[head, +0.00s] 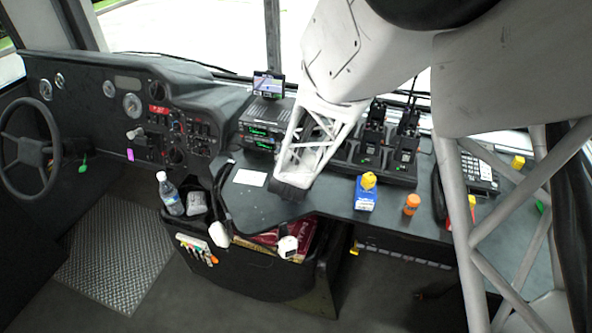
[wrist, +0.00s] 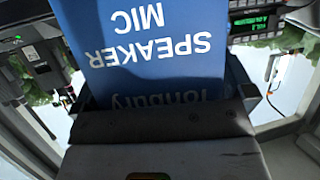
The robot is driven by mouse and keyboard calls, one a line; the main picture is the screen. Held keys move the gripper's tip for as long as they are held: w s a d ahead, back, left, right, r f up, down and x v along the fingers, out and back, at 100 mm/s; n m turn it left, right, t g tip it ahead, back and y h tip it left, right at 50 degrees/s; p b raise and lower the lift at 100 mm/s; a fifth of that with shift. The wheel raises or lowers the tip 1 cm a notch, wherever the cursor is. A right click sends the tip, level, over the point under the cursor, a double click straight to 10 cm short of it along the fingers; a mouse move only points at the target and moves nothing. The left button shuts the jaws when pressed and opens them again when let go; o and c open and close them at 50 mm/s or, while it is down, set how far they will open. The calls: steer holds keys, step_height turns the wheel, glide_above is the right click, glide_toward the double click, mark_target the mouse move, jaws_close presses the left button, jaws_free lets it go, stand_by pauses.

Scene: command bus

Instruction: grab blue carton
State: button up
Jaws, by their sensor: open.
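A blue carton (wrist: 150,50) fills the upper middle of the wrist view. It has white lettering, "SPEAKER MIC", upside down there. Its edge passes behind the dark bar of my gripper (wrist: 165,118), very close to it; I cannot tell whether they touch. My gripper is open. In the head view the dark end of my gripper (head: 290,187) is over the desk, left of the middle, and the white lattice above it hides what is behind. A small blue-and-white box (head: 365,195) stands to its right with a yellow thing on top; I cannot tell whether this is the same carton.
Stacked radios (head: 262,125) and a charger row (head: 375,160) of handheld radios stand behind. An orange bottle (head: 411,204) and a phone (head: 480,170) are to the right. A white card (head: 250,178) lies left of my gripper. A bin (head: 265,270) hangs at the desk's front.

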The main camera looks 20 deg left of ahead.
steer(key=shift+c, duration=0.2)
steer(key=c, duration=0.7)
steer(key=shift+r, duration=0.1)
steer(key=shift+r, duration=0.65)
step_height(320, 180, up, 2)
steer(key=shift+r, duration=0.1)
steer(key=s+d, duration=0.3)
steer(key=s, duration=0.1)
steer(key=s+d+r, duration=0.1)
steer(key=s+d, duration=0.1)
steer(key=s, duration=0.3)
steer(key=s+d, duration=0.3)
steer(key=s, duration=0.1)
steer(key=shift+s+d+r, duration=0.15)
steer(key=shift+s+d, duration=0.1)
steer(key=shift+d, duration=0.1)
